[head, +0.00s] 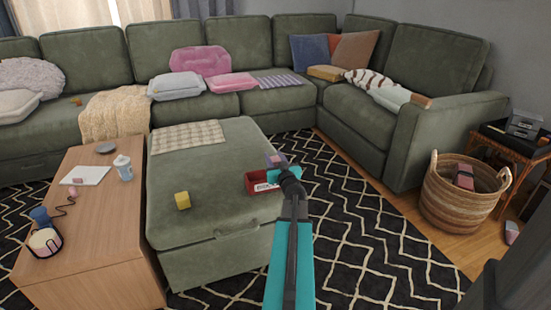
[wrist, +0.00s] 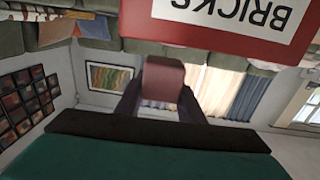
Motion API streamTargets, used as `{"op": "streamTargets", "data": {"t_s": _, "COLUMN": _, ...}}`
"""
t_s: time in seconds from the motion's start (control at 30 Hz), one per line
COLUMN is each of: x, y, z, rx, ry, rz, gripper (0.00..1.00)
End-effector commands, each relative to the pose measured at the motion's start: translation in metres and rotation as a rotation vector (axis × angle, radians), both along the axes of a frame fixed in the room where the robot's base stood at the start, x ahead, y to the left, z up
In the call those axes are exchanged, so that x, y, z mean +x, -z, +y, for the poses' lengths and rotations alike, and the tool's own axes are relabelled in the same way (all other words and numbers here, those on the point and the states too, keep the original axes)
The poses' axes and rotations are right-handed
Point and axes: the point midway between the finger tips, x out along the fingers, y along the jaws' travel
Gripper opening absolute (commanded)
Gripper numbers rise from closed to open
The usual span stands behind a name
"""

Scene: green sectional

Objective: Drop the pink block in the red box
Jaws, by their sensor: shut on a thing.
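The red box (head: 258,178) sits near the right edge of the green ottoman, with a white label on its side. In the wrist view the red box (wrist: 225,40) fills the upper right, and its label reads "BRICKS" upside down. My gripper (head: 276,161) is beside the box's upper right in the head view, and the arm covers part of the box. In the wrist view my gripper (wrist: 162,92) is shut on the pink block (wrist: 163,78), which looks dull pink between the two dark fingers. The block is apart from the ottoman; I cannot tell whether it is over the box opening.
A yellow block (head: 182,200) and a beige woven mat (head: 188,137) lie on the ottoman (head: 215,165). A wooden coffee table (head: 95,225) stands left of it. A wicker basket (head: 460,200) stands on the right. The patterned rug (head: 350,220) is clear between.

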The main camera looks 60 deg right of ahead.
Motion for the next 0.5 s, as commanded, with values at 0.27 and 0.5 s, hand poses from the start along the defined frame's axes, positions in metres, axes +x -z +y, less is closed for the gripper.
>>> {"op": "streamTargets", "data": {"t_s": 0.27, "x": 0.000, "y": 0.012, "z": 0.000, "rx": 0.000, "ry": 0.000, "rz": 0.001, "gripper": 0.13}}
{"op": "streamTargets", "data": {"t_s": 0.5, "x": 0.000, "y": 0.021, "z": 0.000, "rx": 0.000, "ry": 0.000, "rz": 0.000, "gripper": 0.13}}
